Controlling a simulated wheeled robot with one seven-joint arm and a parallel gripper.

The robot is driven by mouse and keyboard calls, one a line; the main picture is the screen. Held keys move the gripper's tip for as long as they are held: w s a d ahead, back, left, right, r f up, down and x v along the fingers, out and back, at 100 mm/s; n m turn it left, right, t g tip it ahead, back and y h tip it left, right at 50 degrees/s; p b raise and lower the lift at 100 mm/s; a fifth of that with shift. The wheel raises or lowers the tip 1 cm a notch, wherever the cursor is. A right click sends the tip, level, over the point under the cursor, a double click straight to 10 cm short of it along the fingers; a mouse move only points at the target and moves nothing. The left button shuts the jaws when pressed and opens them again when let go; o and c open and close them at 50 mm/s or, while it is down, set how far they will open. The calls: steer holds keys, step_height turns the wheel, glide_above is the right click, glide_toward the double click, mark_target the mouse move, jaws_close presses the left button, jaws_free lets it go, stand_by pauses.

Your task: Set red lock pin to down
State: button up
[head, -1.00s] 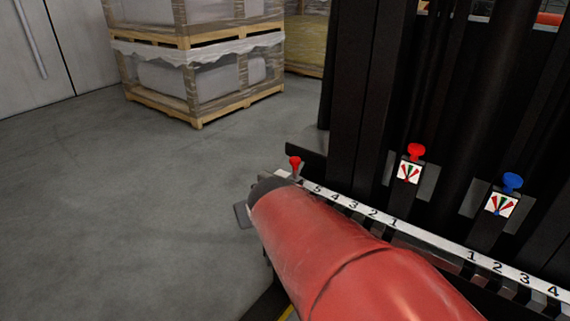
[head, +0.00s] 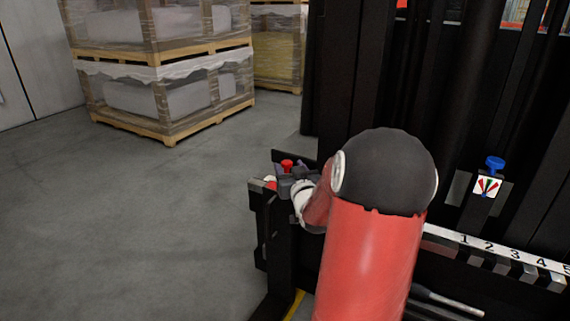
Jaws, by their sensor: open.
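A red lock pin (head: 287,164) with a round head stands upright at the left end of the black fork carriage (head: 262,210). My gripper (head: 287,182), dark grey and small in the head view, is open right at this pin, just below its head as seen here. I cannot tell whether its fingers are around the pin or touching it. My red arm covers much of the carriage and the other red knob's place on the mast. A small red patch (head: 270,185) shows left of my gripper; I cannot tell what it is.
A blue knob (head: 494,163) stands above a marked label (head: 487,186) on the mast. A numbered white scale (head: 490,248) runs along the carriage at right. Wrapped pallets (head: 160,85) stand at back left. The grey floor (head: 120,230) at left is clear.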

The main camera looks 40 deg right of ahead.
mark_target(288, 166)
steer(key=shift+x, duration=1.85)
jaws_close()
steer(key=shift+f, duration=0.1)
